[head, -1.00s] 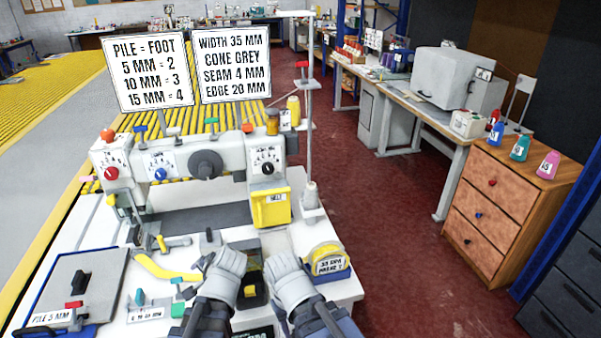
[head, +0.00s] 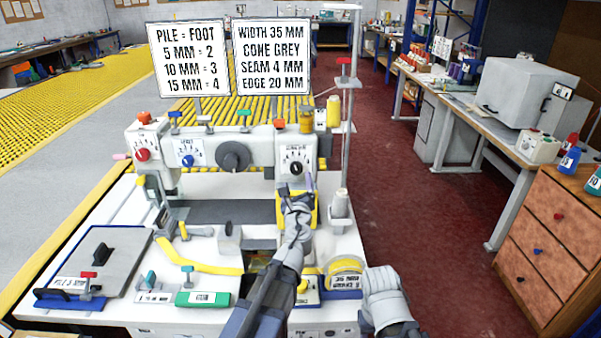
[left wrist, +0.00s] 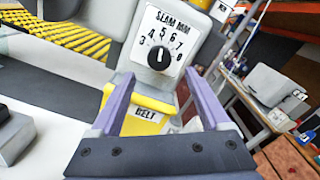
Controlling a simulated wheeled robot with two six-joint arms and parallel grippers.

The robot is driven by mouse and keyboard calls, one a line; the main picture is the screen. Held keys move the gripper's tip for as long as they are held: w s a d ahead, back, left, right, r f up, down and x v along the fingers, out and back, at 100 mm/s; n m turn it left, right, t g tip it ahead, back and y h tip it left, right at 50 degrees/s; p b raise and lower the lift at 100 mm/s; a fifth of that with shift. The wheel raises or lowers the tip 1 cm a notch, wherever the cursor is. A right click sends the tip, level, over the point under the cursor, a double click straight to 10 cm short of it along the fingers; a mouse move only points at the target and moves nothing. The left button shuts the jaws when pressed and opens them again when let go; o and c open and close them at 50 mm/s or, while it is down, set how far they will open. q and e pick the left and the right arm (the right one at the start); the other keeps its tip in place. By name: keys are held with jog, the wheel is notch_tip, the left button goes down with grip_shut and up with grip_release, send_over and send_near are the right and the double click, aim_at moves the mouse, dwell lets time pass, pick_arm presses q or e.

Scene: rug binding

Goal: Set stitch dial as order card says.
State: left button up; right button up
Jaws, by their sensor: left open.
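The order card (head: 272,57) stands behind the machine and reads width 35 mm, cone grey, seam 4 mm, edge 20 mm. The stitch dial (head: 296,167) is a black knob on a white plate at the machine's right end. In the left wrist view the dial (left wrist: 159,58) is labelled seam mm, with numbers 3 to 8; its light mark points roughly up, near 5 to 6. My left gripper (head: 299,196) is open below the dial, its purple fingers (left wrist: 160,76) apart with nothing between them. My right gripper (head: 383,285) is at the lower right; its jaws are unclear.
A yellow belt box (left wrist: 143,118) sits just under the dial. A red knob (head: 142,155), a blue knob (head: 187,160) and a grey handwheel (head: 233,156) are further left. A thread stand (head: 344,120) rises on the right. A yellow tape roll (head: 345,270) lies in front.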

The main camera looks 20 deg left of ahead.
aim_at(296, 170)
pick_arm(q)
jog(key=x, duration=0.7)
jog(key=shift+w+a+f, duration=0.1)
jog(key=shift+c, duration=0.3)
grip_shut()
